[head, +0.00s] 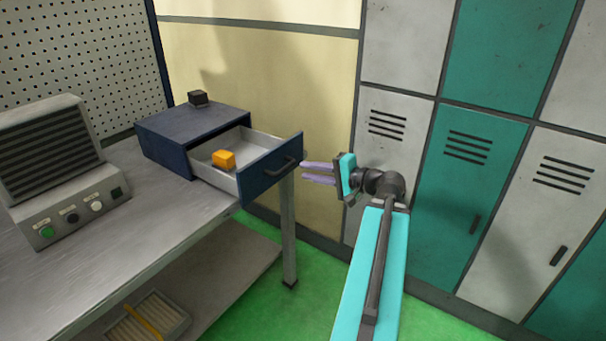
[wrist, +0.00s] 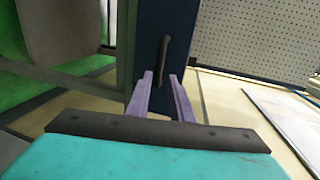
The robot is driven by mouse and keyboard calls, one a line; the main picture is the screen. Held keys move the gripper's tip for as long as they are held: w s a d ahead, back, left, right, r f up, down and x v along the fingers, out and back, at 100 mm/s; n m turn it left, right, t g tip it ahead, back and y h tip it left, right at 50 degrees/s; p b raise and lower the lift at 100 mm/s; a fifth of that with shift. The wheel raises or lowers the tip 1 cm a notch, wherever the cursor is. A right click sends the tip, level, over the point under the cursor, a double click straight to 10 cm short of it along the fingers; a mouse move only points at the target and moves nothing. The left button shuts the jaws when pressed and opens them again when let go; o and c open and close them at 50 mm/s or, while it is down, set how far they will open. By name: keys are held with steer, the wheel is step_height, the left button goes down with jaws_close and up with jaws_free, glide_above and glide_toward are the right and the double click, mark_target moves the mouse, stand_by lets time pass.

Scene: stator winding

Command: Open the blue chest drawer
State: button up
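The blue chest (head: 190,132) stands on the workbench at the far end. Its drawer (head: 268,168) is pulled well out toward the right, with an orange block (head: 223,158) lying inside. The dark handle (head: 281,166) is on the drawer's blue front, and it also shows in the wrist view (wrist: 162,62). My gripper (head: 303,172) is just right of the drawer front, its purple fingers pointing at the handle. In the wrist view the fingers (wrist: 162,82) are apart, with the handle beyond and between their tips. I cannot tell whether they touch it.
A small dark block (head: 198,98) sits on top of the chest. A grey machine with buttons (head: 60,170) stands on the workbench (head: 150,218) at left. Lockers (head: 470,150) stand behind my arm. A tray (head: 150,318) lies on the lower shelf.

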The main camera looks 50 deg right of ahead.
steer(key=shift+b+v, duration=2.2)
steer(key=shift+b, duration=0.75)
